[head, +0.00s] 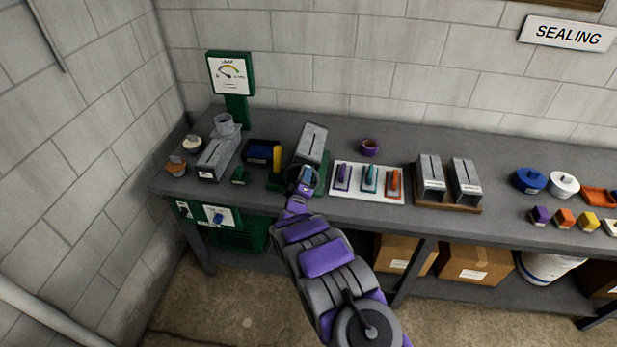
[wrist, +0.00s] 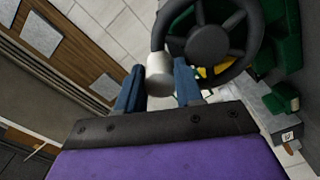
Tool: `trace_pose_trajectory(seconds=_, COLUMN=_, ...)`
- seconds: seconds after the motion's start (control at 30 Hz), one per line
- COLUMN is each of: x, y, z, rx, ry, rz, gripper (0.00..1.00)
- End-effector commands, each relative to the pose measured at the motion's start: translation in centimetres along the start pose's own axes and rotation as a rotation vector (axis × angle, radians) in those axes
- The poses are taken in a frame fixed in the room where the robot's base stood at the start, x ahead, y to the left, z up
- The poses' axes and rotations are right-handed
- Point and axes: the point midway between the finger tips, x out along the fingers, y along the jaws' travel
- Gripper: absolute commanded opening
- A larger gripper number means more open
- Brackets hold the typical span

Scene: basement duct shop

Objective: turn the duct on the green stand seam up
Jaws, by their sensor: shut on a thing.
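A grey sheet-metal duct (head: 311,140) lies on the green stand (head: 325,170) near the middle of the bench in the head view. A thin dark mark runs along its upper face; I cannot tell whether it is the seam. A dark handwheel (wrist: 207,42) is at the stand's near side and fills the top of the wrist view. My gripper (head: 304,186) is at this wheel. In the wrist view its blue fingers (wrist: 158,85) are shut on the pale round knob (wrist: 159,70) at the wheel's rim. The duct is not clear in the wrist view.
Left of the stand are a yellow-handled tool (head: 277,158), a dark blue bin (head: 259,152), another duct (head: 217,158) and a green gauge (head: 231,75). To the right are a white tray of colored tools (head: 367,195), a purple ring (head: 370,147) and two ducts on a wooden base (head: 447,203).

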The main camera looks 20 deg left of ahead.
Motion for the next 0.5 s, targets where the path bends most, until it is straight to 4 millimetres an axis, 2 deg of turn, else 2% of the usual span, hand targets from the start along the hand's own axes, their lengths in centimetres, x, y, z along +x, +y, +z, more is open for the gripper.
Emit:
trace_pose_trajectory(seconds=0.03, x=-0.1, y=-0.2, z=-0.6, rx=-0.037, ry=0.007, rz=-0.004, gripper=0.00)
trace_pose_trajectory(seconds=0.5, x=-0.2, y=-0.8, z=-2.1, rx=-0.298, ry=0.009, rz=-0.005, gripper=0.00)
